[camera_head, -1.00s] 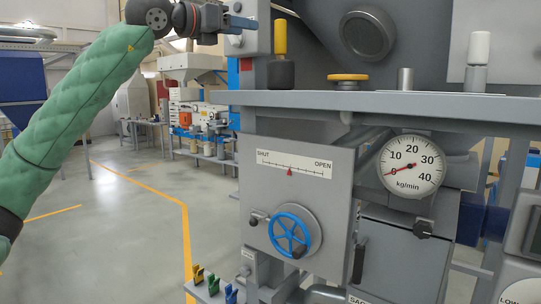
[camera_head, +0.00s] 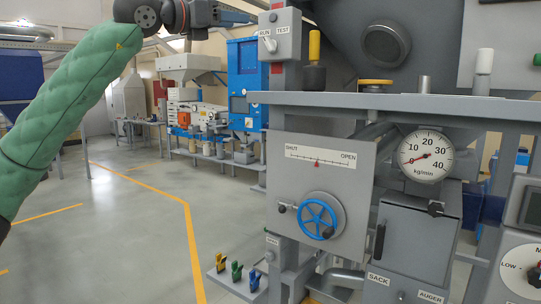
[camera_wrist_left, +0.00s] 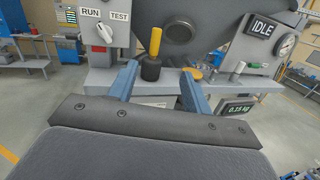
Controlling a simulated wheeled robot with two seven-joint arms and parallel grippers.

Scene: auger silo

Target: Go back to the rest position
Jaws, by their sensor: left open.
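My left gripper (camera_head: 238,18) is at the top of the head view, at the end of my green-sleeved arm, left of the RUN/TEST switch box (camera_head: 281,32). In the left wrist view its two blue fingers (camera_wrist_left: 160,88) are spread wide with nothing between them. Beyond them stands the yellow-handled lever (camera_wrist_left: 154,45) with a dark base, apart from the fingers. The switch box also shows in the wrist view (camera_wrist_left: 103,30). My right gripper is in neither view.
The grey machine fills the right side, with a shelf edge (camera_head: 400,100), a blue handwheel (camera_head: 318,215), a dial gauge (camera_head: 425,156) and several coloured clips (camera_head: 237,271) low at its left. Open floor (camera_head: 120,230) lies to the left, with yellow lines.

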